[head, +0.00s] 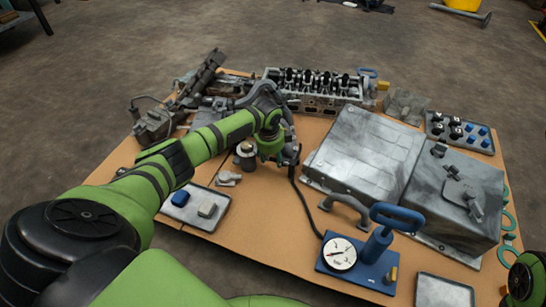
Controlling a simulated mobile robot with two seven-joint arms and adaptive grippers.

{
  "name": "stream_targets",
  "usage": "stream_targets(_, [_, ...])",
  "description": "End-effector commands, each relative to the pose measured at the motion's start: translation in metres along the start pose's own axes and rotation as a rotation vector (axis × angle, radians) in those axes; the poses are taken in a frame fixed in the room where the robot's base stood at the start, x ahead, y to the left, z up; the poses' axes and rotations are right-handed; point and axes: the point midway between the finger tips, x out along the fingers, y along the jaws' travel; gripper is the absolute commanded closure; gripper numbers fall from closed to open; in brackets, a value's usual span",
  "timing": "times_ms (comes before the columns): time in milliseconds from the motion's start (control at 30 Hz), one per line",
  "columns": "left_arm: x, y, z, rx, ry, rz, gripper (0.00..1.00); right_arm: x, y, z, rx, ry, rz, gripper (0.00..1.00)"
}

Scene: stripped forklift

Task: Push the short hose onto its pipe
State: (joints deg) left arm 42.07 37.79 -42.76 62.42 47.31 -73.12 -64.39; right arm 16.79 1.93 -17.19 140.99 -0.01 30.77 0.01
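My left arm reaches in from the left over the cardboard-covered table. Its gripper (289,157) points down near the middle of the table, small and dark, so its opening is unclear. A short curved grey hose-like piece (346,206) lies in front of the large grey metal cover, apart from the gripper. A thin black line (304,207) runs from just below the gripper to the blue gauge pump (368,258). I cannot tell for sure which part is the short hose or its pipe. My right gripper is out of view; only a green arm part shows at the lower right.
The large grey metal cover (362,150) and a boxy grey housing (455,200) fill the right. A cylinder head (315,90) stands at the back. A tray (196,207) holds a blue and a grey block. Another tray (461,131) holds small caps. Bare cardboard (263,222) lies front-centre.

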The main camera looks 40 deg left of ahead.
Motion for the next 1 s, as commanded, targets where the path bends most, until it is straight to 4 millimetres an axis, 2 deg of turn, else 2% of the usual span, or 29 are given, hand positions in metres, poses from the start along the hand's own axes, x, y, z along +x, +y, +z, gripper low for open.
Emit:
stream_targets(200, [0.000, 0.002, -0.001, -0.001, 0.001, 0.006, 0.52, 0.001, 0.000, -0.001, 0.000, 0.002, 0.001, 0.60])
stream_targets(367, [-0.014, 0.001, -0.001, 0.001, 0.003, 0.005, 0.52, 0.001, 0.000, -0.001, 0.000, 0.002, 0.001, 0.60])
stream_targets(700, [-0.085, 0.000, 0.000, 0.001, 0.001, 0.000, 0.52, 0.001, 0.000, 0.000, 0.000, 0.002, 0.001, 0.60])
stream_targets(833, [-0.105, 0.000, 0.000, -0.001, 0.001, 0.001, 0.52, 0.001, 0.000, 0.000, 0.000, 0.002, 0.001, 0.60])
stream_targets(1000, [-0.118, 0.000, 0.000, -0.001, 0.000, 0.002, 0.52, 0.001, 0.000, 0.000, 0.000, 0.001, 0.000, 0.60])
